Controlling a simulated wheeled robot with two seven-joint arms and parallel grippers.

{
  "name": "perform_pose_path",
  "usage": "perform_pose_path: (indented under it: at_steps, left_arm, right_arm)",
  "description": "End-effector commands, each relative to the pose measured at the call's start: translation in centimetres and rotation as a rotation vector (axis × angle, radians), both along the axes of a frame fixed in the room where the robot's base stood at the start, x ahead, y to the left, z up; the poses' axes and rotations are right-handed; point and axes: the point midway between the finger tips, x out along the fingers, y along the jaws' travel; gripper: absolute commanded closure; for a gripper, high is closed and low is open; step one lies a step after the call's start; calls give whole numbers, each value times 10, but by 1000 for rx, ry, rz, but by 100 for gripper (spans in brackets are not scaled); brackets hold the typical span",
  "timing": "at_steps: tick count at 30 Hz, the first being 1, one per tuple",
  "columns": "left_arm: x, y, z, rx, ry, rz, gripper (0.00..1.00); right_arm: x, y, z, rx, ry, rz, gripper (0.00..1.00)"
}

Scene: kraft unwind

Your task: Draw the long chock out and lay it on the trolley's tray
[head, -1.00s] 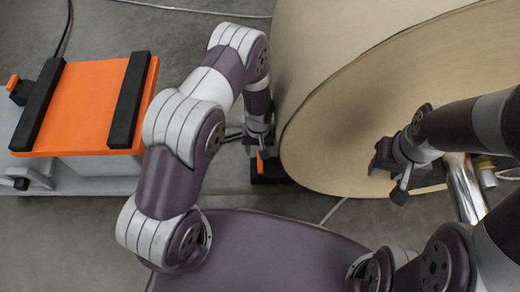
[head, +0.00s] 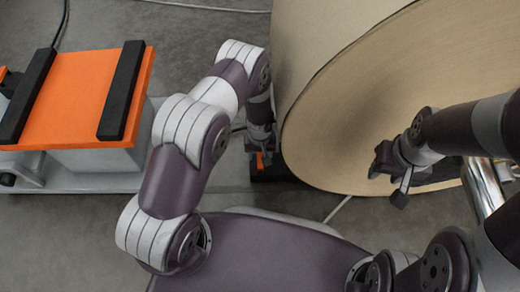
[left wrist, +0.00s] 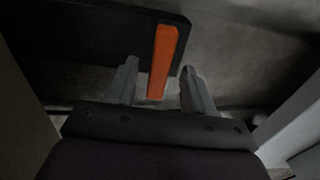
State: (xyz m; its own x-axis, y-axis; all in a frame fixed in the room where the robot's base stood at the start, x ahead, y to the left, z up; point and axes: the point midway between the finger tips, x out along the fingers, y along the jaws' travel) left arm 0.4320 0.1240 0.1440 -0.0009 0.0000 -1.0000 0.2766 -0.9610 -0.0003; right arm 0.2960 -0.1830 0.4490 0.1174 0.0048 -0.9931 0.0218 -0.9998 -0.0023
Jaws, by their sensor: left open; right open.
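The chock (head: 268,174) is a dark block with an orange handle, low at the left foot of the big roll. In the left wrist view its black body (left wrist: 85,42) lies ahead, and its upright orange handle (left wrist: 163,60) stands between my fingers. My left gripper (left wrist: 157,82) is open around the handle, with a gap visible on the right side. In the head view my left gripper (head: 261,150) hides part of the chock. My right gripper (head: 388,180) is open and empty in front of the roll's face. The trolley's orange tray (head: 75,95) with two black bars is at far left.
The large tan roll (head: 330,120) fills the upper right, close beside my left gripper. A shiny metal cylinder (head: 482,185) stands at the right near my right arm.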

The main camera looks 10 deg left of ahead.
Motion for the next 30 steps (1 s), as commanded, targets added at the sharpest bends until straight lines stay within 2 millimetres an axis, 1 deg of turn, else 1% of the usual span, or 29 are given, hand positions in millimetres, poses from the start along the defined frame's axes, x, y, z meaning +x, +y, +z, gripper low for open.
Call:
perform_pose_path:
  at_steps: [1,6,10,18,19,20,21,23,24,30]
  left_arm:
    - [0,0,-15,0,0,0,47]
    - [0,0,-33,0,-1,0,47]
    - [0,0,-37,0,-1,0,47]
    - [0,0,-37,0,-1,0,47]
    - [0,0,-37,0,-1,0,50]
    - [0,0,-37,0,-1,0,60]
    - [0,0,-37,0,-1,0,73]
    - [0,0,-37,0,-1,0,92]
    - [0,0,-37,0,-1,0,100]
    - [0,0,-37,0,0,0,100]
  right_arm:
    - [0,0,-12,0,0,0,57]
    - [0,0,-24,0,0,0,57]
    - [0,0,-26,0,0,0,57]
    - [0,0,-25,0,0,0,57]
    - [0,0,-25,0,0,0,57]
    - [0,0,-25,0,0,0,57]
    - [0,0,-25,0,0,0,57]
    - [0,0,-25,0,0,0,57]
    - [0,0,-25,0,0,0,57]
    - [0,0,-25,0,0,0,57]
